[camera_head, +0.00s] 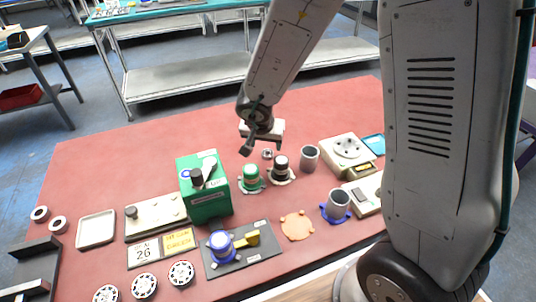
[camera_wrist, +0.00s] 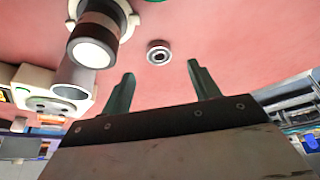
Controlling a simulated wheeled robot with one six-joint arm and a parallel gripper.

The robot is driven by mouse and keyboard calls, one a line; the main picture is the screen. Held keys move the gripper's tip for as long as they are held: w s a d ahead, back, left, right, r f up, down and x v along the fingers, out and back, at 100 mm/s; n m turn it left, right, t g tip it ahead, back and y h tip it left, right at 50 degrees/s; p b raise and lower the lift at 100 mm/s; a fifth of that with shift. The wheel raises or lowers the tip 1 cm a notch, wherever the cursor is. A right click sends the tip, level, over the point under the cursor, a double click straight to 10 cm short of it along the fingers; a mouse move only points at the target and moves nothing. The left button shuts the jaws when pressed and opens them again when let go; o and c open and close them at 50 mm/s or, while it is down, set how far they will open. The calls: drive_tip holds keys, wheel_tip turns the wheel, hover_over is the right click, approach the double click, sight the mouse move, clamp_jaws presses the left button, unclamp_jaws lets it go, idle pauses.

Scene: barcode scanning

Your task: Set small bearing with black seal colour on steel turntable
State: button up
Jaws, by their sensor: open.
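A small bearing (camera_wrist: 158,52) with a silvery rim and a dark ring inside lies flat on the red table. In the wrist view it is beyond the fingertips, roughly centred between them. In the head view the bearing (camera_head: 267,153) shows small, close to my gripper (camera_head: 260,148). My gripper is open and empty above the table, and its two fingers (camera_wrist: 161,70) are apart from the bearing. A pale box with a round metallic, dark-spotted top (camera_head: 347,146) stands to the right; I cannot tell for sure that it is the steel turntable.
Close by stand a green-topped cylinder (camera_head: 250,178), a black-and-white cylinder (camera_head: 281,168) and a grey cup (camera_head: 309,158). A green box (camera_head: 205,190) is to the left. The red table (camera_head: 120,155) is clear at the back left.

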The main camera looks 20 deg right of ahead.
sight(268, 152)
drive_tip(key=x, duration=0.5)
drive_tip(key=shift+d+f, duration=0.1)
drive_tip(key=shift+f, duration=0.1)
drive_tip(key=c, duration=1.2)
drive_tip(key=shift+o, duration=0.2)
drive_tip(key=shift+r, duration=0.1)
